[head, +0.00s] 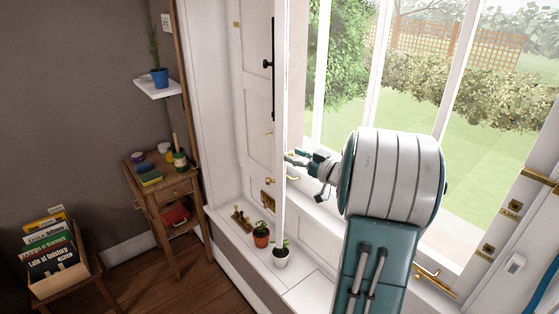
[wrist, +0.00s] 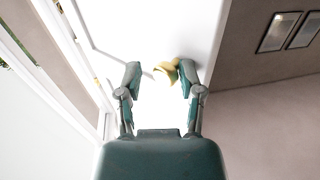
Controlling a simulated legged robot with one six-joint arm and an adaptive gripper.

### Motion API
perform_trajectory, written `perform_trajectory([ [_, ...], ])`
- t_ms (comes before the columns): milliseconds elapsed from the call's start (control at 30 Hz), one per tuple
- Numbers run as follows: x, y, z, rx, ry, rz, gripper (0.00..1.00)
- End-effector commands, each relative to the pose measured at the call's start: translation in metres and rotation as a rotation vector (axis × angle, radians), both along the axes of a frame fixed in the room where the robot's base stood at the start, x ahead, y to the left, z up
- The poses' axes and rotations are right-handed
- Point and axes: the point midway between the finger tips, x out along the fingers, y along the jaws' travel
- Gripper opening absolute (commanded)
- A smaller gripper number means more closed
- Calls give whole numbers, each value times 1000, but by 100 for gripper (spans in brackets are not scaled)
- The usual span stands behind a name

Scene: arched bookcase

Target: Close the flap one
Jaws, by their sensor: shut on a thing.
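A white shutter-like flap (head: 279,120) stands out from the window's left side, seen nearly edge-on in the head view. I cannot tell from a label whether it is flap one. My gripper (head: 293,158) is at its right face, at mid height. In the wrist view my gripper (wrist: 160,70) has its two fingers around a small brass handle (wrist: 168,70) on the bright white flap face (wrist: 155,30). The handle lies close to the right finger. My arm hides part of the window and sill in the head view.
Potted plants (head: 261,235) stand on the white sill (head: 298,277) below the flap. A white panel with a black bar (head: 272,70) is behind it. A wooden side table (head: 165,190) and a book box (head: 56,262) are at left. Brass window fittings (head: 435,280) are at right.

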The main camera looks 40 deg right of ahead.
Motion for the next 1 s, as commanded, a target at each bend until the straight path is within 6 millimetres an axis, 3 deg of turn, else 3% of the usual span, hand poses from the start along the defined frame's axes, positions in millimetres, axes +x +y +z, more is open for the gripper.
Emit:
perform_trajectory([
  [33, -2, -15, 1, -2, -2, 12, 0],
  [100, -5, -25, 1, -2, -4, 62, 0],
  [400, -16, -55, 4, -8, -5, 184, 0],
  [700, -19, -69, 5, -13, -5, 189, 0],
  [1000, -20, -69, 7, -17, -6, 191, 2],
])
